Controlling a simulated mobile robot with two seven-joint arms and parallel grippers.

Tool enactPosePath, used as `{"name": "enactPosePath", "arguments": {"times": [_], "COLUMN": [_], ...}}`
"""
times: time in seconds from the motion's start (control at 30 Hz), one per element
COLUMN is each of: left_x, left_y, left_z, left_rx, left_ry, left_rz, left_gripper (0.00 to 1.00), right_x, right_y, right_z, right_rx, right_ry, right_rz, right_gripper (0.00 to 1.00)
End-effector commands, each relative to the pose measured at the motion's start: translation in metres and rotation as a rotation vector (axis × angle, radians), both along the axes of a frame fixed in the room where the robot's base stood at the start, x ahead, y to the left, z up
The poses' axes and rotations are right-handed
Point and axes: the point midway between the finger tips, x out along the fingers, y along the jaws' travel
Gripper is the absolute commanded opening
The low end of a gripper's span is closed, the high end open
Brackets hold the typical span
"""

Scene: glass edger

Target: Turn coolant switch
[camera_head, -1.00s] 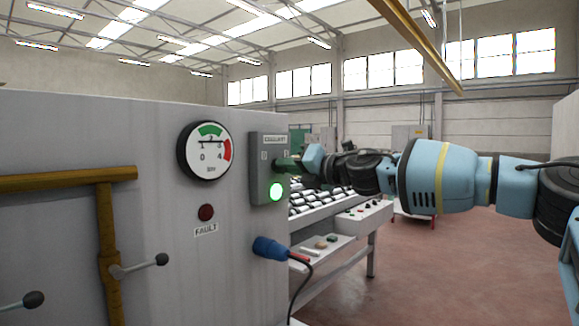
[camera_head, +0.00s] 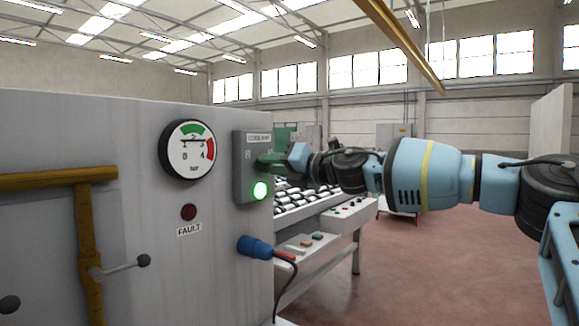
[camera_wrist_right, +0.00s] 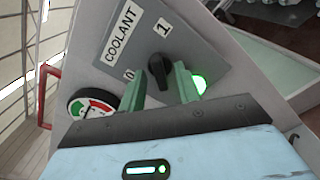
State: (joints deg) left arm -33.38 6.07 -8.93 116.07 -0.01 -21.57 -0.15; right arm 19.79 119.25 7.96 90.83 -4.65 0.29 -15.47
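The coolant switch is a black knob (camera_wrist_right: 159,84) on a grey box (camera_head: 243,185) labelled COOLANT, with marks 0 and 1. A round lamp on the box (camera_head: 260,191) glows green. My right gripper (camera_head: 270,161) reaches the front of this box from the right. The knob's long side lies along the fingers, pointing roughly toward the 1. In the head view the knob is hidden. My left gripper is in neither view.
Left of the box are a pressure gauge (camera_head: 188,149) reading about 2 and a dark red FAULT lamp (camera_head: 188,212). Below is a blue plug (camera_head: 256,247) with a cable. A yellow pipe (camera_head: 85,230) with a lever is farther left. A roller bench (camera_head: 310,212) stands behind.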

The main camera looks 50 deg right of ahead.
Motion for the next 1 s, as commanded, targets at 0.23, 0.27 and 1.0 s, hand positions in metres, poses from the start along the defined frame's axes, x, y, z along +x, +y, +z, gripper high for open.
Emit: {"name": "enactPosePath", "arguments": {"times": [0.23, 0.27, 1.0], "left_x": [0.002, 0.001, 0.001], "left_y": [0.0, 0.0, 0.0], "left_z": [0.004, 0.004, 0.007], "left_rx": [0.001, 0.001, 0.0], "left_ry": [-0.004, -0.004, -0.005], "left_rz": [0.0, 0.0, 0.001], "left_gripper": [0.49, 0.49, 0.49], "right_x": [-0.025, -0.028, -0.071], "right_y": [-0.001, -0.002, -0.006], "right_z": [0.003, 0.003, 0.0], "right_rx": [0.0, 0.0, 0.002], "right_ry": [-0.005, -0.006, 0.0], "right_rz": [0.001, 0.0, 0.001], "right_gripper": [0.33, 0.33, 0.33]}}
